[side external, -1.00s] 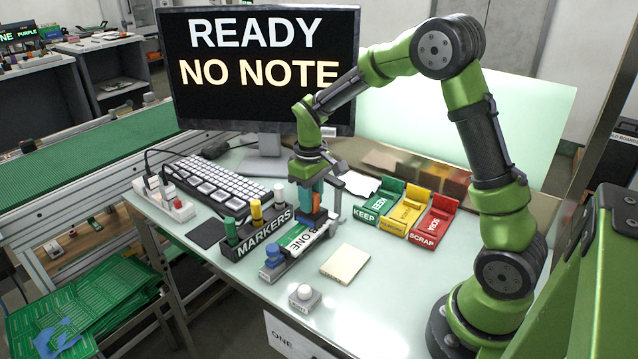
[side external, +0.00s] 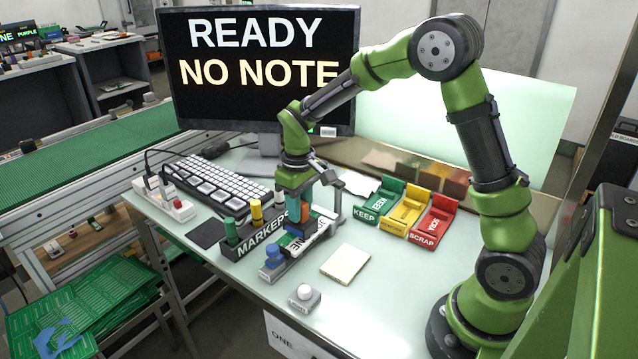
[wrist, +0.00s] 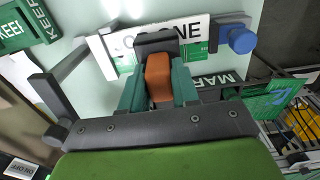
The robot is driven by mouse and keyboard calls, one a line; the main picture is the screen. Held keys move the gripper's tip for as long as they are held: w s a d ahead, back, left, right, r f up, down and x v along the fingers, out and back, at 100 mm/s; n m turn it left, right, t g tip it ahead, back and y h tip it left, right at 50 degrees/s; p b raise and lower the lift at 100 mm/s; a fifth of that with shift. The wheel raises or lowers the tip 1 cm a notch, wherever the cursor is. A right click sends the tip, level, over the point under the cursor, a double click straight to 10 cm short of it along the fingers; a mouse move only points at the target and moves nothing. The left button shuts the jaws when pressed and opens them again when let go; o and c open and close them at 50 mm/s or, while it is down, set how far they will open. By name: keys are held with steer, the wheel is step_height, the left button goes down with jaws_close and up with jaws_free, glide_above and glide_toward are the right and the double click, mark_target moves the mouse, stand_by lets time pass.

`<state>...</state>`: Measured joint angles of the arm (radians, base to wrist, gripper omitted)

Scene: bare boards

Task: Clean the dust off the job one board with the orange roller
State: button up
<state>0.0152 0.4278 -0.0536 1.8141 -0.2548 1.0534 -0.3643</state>
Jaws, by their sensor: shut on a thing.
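My gripper (side external: 299,212) is shut on the orange roller; its orange handle (wrist: 158,78) shows between the teal fingers (wrist: 158,92) in the wrist view. The roller's dark head (wrist: 157,42) is over the job one board, whose white label (wrist: 192,28) and green part (wrist: 128,60) show around it. In the side view the board (side external: 322,222) lies in a grey holder with a blue knob (side external: 272,254) at its near end. The gripper hides much of the board and its label. I cannot tell whether the roller touches the board, and I cannot make out dust.
The black markers rack (side external: 262,238) stands just left of the board. A cream pad (side external: 345,262) and a white button (side external: 304,296) lie nearer the front. Green, yellow (side external: 405,208) and red (side external: 434,220) trays stand to the right. The monitor (side external: 262,70) reads READY, NO NOTE.

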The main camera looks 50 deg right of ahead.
steer(key=shift+a, duration=1.85)
step_height(320, 180, up, 7)
steer(key=shift+d, duration=0.1)
stand_by(0.4)
